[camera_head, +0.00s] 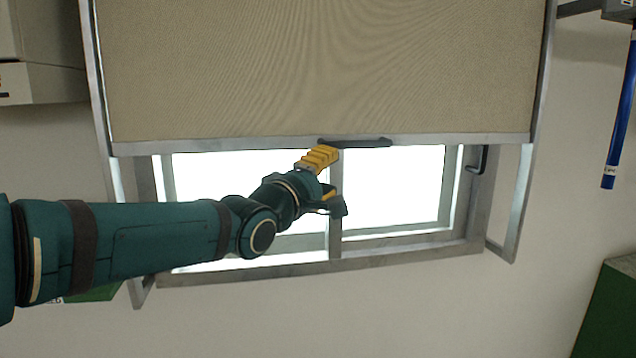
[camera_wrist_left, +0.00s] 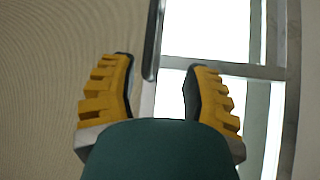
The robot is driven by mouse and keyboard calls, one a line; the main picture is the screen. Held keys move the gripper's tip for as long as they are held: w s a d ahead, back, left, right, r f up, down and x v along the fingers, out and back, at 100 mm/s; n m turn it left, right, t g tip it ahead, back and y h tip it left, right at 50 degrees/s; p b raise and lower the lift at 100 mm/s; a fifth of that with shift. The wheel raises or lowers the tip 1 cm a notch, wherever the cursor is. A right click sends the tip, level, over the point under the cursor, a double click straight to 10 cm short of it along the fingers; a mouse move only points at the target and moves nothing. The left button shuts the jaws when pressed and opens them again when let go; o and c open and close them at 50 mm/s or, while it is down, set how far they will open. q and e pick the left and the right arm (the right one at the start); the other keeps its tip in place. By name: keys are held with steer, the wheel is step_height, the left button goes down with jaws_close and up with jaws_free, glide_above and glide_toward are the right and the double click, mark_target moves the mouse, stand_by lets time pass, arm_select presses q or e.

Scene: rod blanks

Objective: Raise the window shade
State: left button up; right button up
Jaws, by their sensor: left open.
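The beige window shade (camera_head: 320,70) hangs over the upper part of the window, with a metal bottom rail (camera_head: 220,145) and a dark bar handle (camera_head: 365,142) at its middle. My left gripper (camera_head: 335,175) is open in front of the window, just below the left end of the handle. In the left wrist view, the gripper's yellow-padded fingers (camera_wrist_left: 155,95) are spread apart, with the rail and the dark handle (camera_wrist_left: 153,40) running between them. I cannot tell whether a finger touches the handle. The shade's fabric also shows in the left wrist view (camera_wrist_left: 45,70). My right gripper is not in view.
The bright window (camera_head: 395,190) has a metal frame and a dark latch (camera_head: 478,160) at its right. A blue tube (camera_head: 620,110) hangs at the far right. A pale box (camera_head: 40,60) is at the upper left. Green objects stand at the lower right (camera_head: 610,315) and lower left.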

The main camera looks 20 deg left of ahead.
arm_select(q)
steer(key=shift+v, duration=1.2)
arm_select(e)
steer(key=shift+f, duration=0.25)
arm_select(q)
steer(key=shift+b, duration=0.3)
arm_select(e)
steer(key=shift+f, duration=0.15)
